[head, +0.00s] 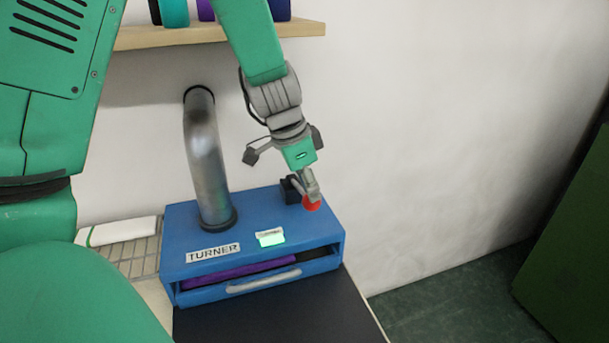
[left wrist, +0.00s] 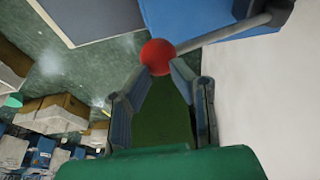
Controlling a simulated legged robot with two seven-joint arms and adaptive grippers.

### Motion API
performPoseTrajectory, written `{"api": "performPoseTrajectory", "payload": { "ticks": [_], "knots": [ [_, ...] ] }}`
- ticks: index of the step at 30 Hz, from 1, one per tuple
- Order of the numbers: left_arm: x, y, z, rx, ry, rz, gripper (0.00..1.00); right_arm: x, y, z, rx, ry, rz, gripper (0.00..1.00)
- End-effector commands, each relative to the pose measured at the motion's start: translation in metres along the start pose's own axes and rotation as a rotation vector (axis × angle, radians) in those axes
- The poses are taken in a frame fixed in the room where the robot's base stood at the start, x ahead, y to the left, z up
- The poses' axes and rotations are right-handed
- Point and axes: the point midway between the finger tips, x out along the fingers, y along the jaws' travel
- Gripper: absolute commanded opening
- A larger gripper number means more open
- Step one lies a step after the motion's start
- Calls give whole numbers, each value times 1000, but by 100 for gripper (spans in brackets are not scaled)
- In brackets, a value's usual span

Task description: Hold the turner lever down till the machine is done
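The blue turner machine (head: 183,238) stands against the wall with a TURNER label on its front. Its lever has a grey bar and a red ball knob (head: 312,204), at the machine's right side. In the left wrist view the bar (left wrist: 225,33) runs from the blue body to the red knob (left wrist: 158,56). My left gripper (head: 311,190) comes from above. Its fingers (left wrist: 163,75) narrow in on the knob from both sides and appear shut on it. A small indicator (head: 270,238) on the machine's front glows green. My right gripper is not in view.
A metal pipe (head: 206,160) rises from the machine into the wall. Purple cloth (head: 235,273) lies in its front opening, behind a grey handle (head: 263,282). A wooden shelf (head: 170,37) is above. White folded cloth (head: 120,231) lies on a rack at left. A dark mat (head: 275,315) is in front.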

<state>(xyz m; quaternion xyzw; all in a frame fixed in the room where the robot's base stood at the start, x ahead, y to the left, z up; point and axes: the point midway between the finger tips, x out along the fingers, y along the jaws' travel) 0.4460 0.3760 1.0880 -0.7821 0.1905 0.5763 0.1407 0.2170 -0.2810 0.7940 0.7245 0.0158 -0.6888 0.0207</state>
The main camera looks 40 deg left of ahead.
Motion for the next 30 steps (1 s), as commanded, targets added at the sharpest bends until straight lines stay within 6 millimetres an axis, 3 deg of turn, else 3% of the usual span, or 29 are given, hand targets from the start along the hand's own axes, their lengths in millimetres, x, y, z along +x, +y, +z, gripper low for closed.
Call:
{"api": "performPoseTrajectory", "payload": {
  "ticks": [30],
  "knots": [
    [-81,0,-25,0,1,1,19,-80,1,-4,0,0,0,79]
  ]
}}
